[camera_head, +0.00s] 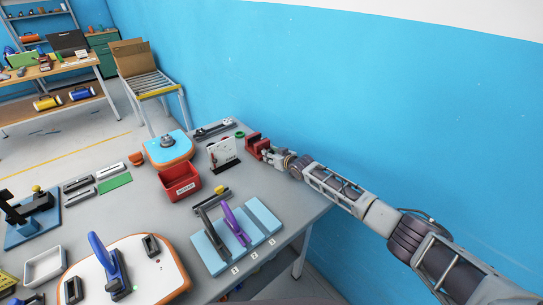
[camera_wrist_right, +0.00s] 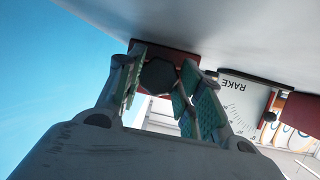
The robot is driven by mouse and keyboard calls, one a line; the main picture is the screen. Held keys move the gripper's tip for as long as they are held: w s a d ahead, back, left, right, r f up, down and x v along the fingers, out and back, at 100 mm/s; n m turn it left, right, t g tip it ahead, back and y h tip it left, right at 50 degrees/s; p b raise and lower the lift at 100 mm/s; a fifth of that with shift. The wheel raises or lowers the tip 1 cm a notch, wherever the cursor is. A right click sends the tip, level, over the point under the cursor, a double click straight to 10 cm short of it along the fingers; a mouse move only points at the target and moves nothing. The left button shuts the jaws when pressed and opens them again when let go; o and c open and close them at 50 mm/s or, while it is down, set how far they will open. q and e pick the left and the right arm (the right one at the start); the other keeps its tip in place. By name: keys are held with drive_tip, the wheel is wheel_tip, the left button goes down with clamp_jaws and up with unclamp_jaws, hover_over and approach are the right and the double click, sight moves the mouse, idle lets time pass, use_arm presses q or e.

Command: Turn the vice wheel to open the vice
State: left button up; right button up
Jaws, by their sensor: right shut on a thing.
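The red vice (camera_head: 256,143) stands at the far right edge of the grey table, close to the blue wall. My right gripper (camera_head: 268,154) is at the vice's near right side. In the right wrist view the dark, many-sided vice wheel (camera_wrist_right: 157,77) sits between the fingers of my right gripper (camera_wrist_right: 162,85), with the red vice body (camera_wrist_right: 178,54) behind it. The right gripper is shut on the wheel. The jaw opening of the vice cannot be made out. My left gripper is not in view.
A white panel marked RAKE (camera_wrist_right: 243,97) stands beside the vice; it also shows in the head view (camera_head: 223,153). A red bin (camera_head: 180,184), an orange-edged blue board (camera_head: 168,150) and a light-blue board with handles (camera_head: 238,238) are on the table (camera_head: 305,207).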

use_arm(q)
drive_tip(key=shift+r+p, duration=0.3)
drive_tip(key=shift+p, duration=0.05)
use_arm(e)
drive_tip(key=shift+n+t, duration=0.3)
drive_tip(key=shift+a+n+h+p, duration=0.1)
drive_tip(key=shift+n+h+p, duration=0.2)
drive_tip(key=shift+p, duration=0.1)
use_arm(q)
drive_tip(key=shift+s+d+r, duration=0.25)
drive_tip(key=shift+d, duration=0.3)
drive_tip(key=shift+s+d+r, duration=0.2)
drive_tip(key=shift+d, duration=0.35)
use_arm(e)
drive_tip(key=shift+n+t, duration=0.3)
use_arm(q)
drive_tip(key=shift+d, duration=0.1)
